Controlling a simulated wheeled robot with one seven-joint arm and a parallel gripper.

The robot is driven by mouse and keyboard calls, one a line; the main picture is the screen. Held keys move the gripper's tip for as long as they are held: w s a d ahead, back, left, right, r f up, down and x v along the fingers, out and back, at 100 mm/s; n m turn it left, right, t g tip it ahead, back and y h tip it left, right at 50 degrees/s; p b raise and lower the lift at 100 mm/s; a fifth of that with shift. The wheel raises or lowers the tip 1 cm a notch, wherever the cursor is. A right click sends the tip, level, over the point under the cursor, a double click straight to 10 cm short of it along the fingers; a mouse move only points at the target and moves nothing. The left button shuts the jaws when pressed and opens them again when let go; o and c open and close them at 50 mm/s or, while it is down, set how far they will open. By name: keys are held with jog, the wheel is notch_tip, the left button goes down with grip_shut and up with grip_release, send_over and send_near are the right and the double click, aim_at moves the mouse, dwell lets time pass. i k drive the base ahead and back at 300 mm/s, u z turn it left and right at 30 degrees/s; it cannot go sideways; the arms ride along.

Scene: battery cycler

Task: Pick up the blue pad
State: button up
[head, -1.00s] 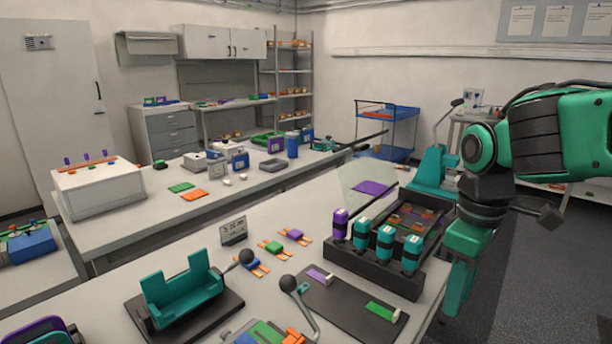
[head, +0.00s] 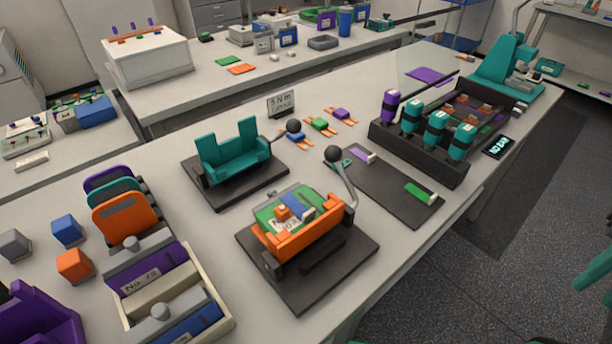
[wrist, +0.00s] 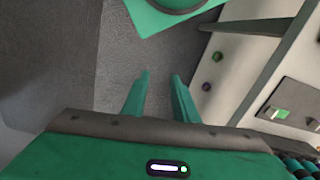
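Several blue things show in the head view, and I cannot tell for sure which one is the blue pad. A small blue piece on orange strips (head: 297,138) lies on the near bench beside a green one (head: 320,124) and a purple one (head: 341,114). A flat blue piece (head: 294,204) lies in the orange-fronted fixture (head: 310,242). My gripper (wrist: 160,75) is open and empty in the wrist view, with its two teal fingers apart above the grey floor. It is away from all of these blue things.
A teal cradle (head: 235,155) stands behind the orange-fronted fixture. A lever with a dark ball (head: 333,154) rises beside that fixture. A blue cube (head: 67,229) is at the left. A dark rack with teal and purple cylinders (head: 420,150) stands at the right. Floor (head: 500,240) is open beyond the bench.

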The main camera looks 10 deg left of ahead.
aim_at(66, 230)
jog(key=u, duration=2.05)
